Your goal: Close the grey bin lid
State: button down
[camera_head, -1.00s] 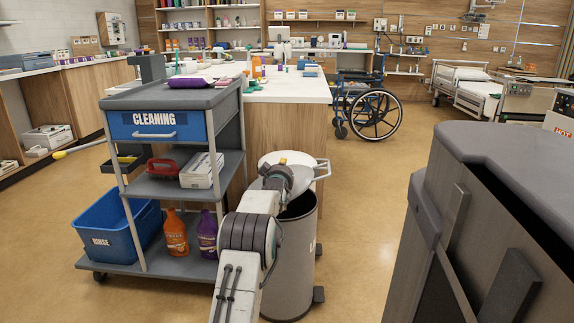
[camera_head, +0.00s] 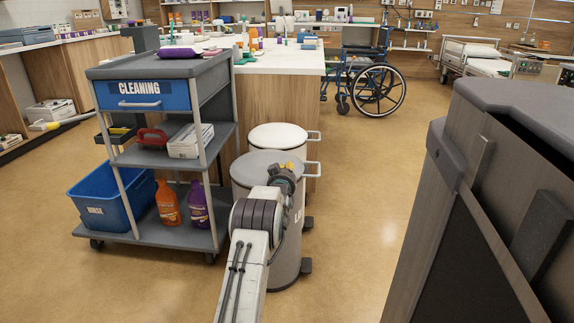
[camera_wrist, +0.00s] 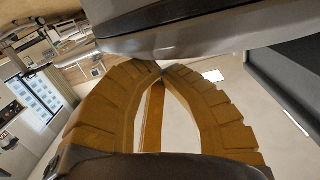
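The grey bin (camera_head: 290,262) stands right of the cleaning cart, partly hidden behind my arm. Its grey lid (camera_head: 258,163) lies about flat over the top, and no dark opening shows; whether it is fully seated I cannot tell. A pale handle (camera_head: 312,170) sticks out at its right. My gripper (camera_head: 289,167) is at the lid's right side. In the wrist view, the brown fingers of my gripper (camera_wrist: 162,70) curve together with their tips meeting and nothing seen between the tips. A grey smooth surface, probably the lid (camera_wrist: 210,30), is just above them; contact is unclear.
A white-lidded bin (camera_head: 277,136) stands just behind the grey one. The cleaning cart (camera_head: 165,160) with bottles and a blue bucket (camera_head: 100,200) is close on the left. A grey cabinet-like unit (camera_head: 480,200) fills the right front. Floor between bin and unit is clear.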

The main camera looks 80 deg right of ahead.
jog(key=shift+f, duration=0.5)
jog(key=shift+r, duration=0.1)
jog(key=shift+r, duration=0.3)
jog(key=r, duration=0.1)
jog(key=r+p, duration=0.1)
jog(key=r, duration=0.2)
jog(key=shift+s+a+r, duration=0.15)
jog(key=shift+s+a, duration=0.35)
jog(key=shift+a, duration=0.35)
jog(key=a+p, duration=0.2)
jog(key=a, duration=0.6)
jog(key=shift+s+a+r+p, duration=0.25)
jog(key=shift+s+a+p, duration=0.05)
jog(key=shift+a, duration=0.1)
jog(key=shift+w, duration=0.1)
